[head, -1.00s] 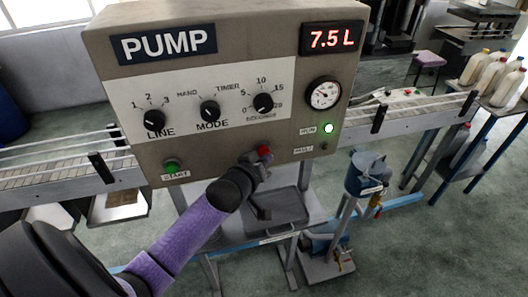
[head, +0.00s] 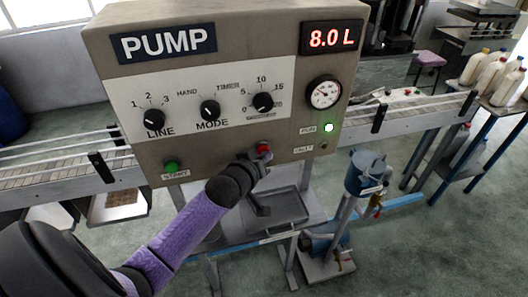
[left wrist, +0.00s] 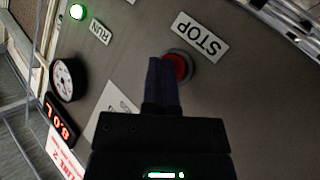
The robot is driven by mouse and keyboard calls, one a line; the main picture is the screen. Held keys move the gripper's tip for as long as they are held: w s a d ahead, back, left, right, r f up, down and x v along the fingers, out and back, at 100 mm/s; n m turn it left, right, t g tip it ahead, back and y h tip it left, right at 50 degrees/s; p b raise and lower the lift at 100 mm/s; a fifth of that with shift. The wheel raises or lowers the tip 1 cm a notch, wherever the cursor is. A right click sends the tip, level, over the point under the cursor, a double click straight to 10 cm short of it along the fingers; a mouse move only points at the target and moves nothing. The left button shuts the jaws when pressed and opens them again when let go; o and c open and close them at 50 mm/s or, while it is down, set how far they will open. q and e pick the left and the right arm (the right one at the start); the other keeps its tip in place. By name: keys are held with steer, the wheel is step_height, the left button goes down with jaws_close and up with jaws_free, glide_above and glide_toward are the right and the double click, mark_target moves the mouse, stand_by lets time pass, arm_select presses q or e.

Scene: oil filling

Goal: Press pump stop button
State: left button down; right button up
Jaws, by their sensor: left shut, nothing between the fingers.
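The pump panel (head: 230,130) fills the middle of the head view. Its display (head: 332,37) reads 8.0 L, and the green RUN lamp (head: 329,128) is lit. The red stop button (head: 263,147) is at the panel's lower edge, and its STOP label (left wrist: 200,37) shows in the left wrist view. My left gripper (head: 262,160) is shut and empty, its tips close to the button. In the left wrist view the fingers (left wrist: 162,65) overlap the left side of the red button (left wrist: 179,68); I cannot tell whether they touch it. My right gripper is not in view.
The green START button (head: 171,167) is at the panel's lower left. Three knobs and a gauge (head: 324,93) are above. A grey tray (head: 285,208) is below the panel, and a conveyor (head: 420,110) runs behind it. A blue filter housing (head: 365,172) stands at the right.

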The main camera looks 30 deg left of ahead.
arm_select(q)
steer(key=shift+w+a, duration=0.1)
stand_by(0.5)
steer(key=shift+s+d+p, duration=0.65)
steer(key=shift+d+p, duration=0.05)
steer(key=shift+d, duration=0.05)
steer(key=s+d+p, duration=0.2)
steer(key=s+d, duration=0.1)
steer(key=shift+s+d+p, duration=0.15)
steer(key=shift+d+p, duration=0.2)
steer(key=shift+d, duration=0.05)
stand_by(0.5)
